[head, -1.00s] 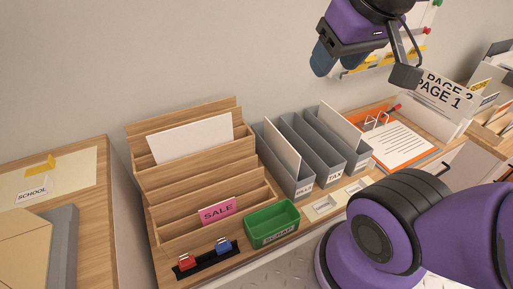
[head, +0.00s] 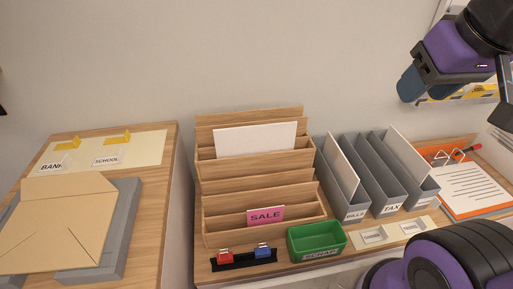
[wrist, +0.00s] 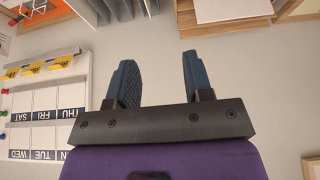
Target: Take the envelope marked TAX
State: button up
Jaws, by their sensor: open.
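No envelope with a readable TAX mark shows. A grey upright file holder labelled TAX (head: 391,209) stands in a row of grey holders and looks empty. The BILLS holder (head: 355,215) on its left holds a white sheet or envelope (head: 341,165). The holder on its right holds another white one (head: 406,152). A blank white envelope or card (head: 255,138) stands in the wooden tiered sorter (head: 248,116). A large tan envelope (head: 58,225) lies on a grey tray at left. My gripper (wrist: 158,62) is open and empty, high above the desk at upper right in the head view.
A pink SALE card (head: 265,215) stands in the sorter's front tier. A green SCRAP bin (head: 316,240) and red and blue clips (head: 243,254) sit before it. BANK and SCHOOL labels (head: 105,160) stand on the left desk. A wall calendar (wrist: 45,120) is beside my gripper.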

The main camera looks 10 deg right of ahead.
jog(key=shift+w, duration=0.15)
jog(key=shift+c, duration=0.5)
jog(key=n+g, duration=0.5)
jog(key=n, duration=1.3)
send_over(256, 134)
notch_tip(256, 134, down, 14)
jog(key=shift+w+d+f, duration=0.1)
jog(key=shift+w, duration=0.05)
jog(key=shift+w+f, duration=0.1)
jog(key=shift+f, duration=0.05)
jog(key=shift+a+f, duration=0.2)
jog(key=shift+f, duration=0.2)
notch_tip(256, 134, down, 10)
jog(key=shift+d+r, duration=0.1)
